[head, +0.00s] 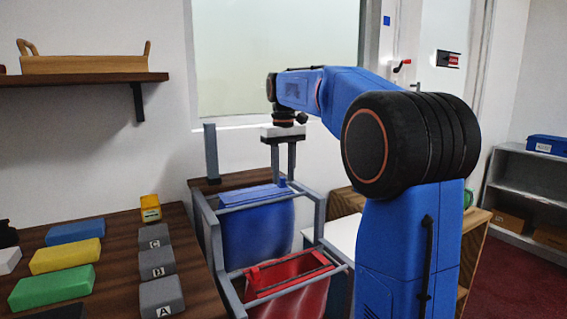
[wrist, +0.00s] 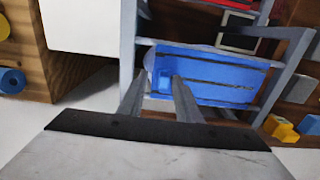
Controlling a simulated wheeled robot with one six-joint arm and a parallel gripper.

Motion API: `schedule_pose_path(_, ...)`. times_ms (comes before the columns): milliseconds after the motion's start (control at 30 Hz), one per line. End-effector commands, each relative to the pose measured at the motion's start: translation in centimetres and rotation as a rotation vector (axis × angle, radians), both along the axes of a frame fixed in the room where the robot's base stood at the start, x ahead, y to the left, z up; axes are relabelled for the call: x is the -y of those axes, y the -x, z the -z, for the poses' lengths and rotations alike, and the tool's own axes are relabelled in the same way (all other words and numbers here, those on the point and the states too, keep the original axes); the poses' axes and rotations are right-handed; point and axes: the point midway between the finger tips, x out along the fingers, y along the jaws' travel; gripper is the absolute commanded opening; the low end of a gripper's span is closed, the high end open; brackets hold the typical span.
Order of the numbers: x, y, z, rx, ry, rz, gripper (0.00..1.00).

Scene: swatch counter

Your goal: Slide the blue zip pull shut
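The blue bag (head: 255,230) hangs in a grey frame, and its flat top (wrist: 215,75) with dark zip lines shows in the wrist view. The blue zip pull (wrist: 163,78) appears as a small raised blue piece near the left end of that top. My gripper (head: 283,177) points down over the back edge of the blue bag. In the wrist view my gripper (wrist: 159,77) has its two fingers apart, with the pull seen between the tips. I cannot tell whether either finger touches it.
A red bag (head: 292,285) hangs in the frame in front of the blue one. The grey frame's bars and posts (head: 213,240) stand close around both bags. A dark wooden counter (head: 115,255) at left holds coloured blocks and lettered grey blocks.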

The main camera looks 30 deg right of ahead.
Motion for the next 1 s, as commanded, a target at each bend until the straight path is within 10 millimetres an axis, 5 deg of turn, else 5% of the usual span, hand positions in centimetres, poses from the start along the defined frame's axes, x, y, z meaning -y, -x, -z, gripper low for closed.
schedule_pose_path(1000, 0.1, -0.1, -16.2, 0.002, 0.001, 0.001, 0.31)
